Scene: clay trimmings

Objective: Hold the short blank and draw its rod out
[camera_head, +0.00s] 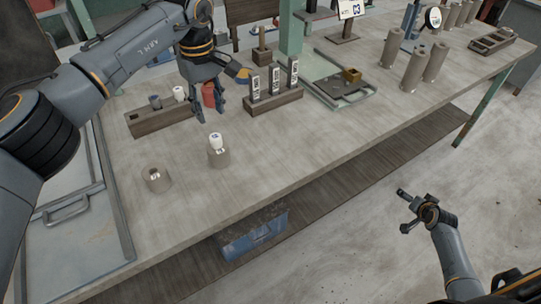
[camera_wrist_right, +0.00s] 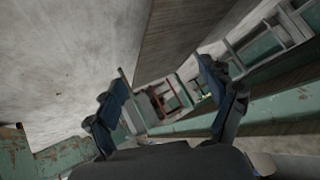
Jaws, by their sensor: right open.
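Two short grey cylindrical blanks stand upright on the table (camera_head: 290,140). One blank (camera_head: 219,158) has a white-topped rod (camera_head: 215,141) with a blue mark sticking up from it. The other blank (camera_head: 158,183), nearer the left, has a dark opening in its top and no raised rod. My left gripper (camera_head: 209,113) points down just behind the blank with the rod, its fingers apart and nothing seen held. My right gripper (camera_head: 409,209) is off the table's front edge, over the floor. Its spread, empty fingers show in the right wrist view (camera_wrist_right: 168,95).
A wooden block (camera_head: 150,126) with a white-topped piece and a red item (camera_head: 209,95) sit behind. A rack (camera_head: 262,109) with labelled uprights and a tray (camera_head: 327,93) stand to the right. Tall grey cylinders (camera_head: 412,72) stand farther right. A blue bin (camera_head: 250,240) is below the tabletop.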

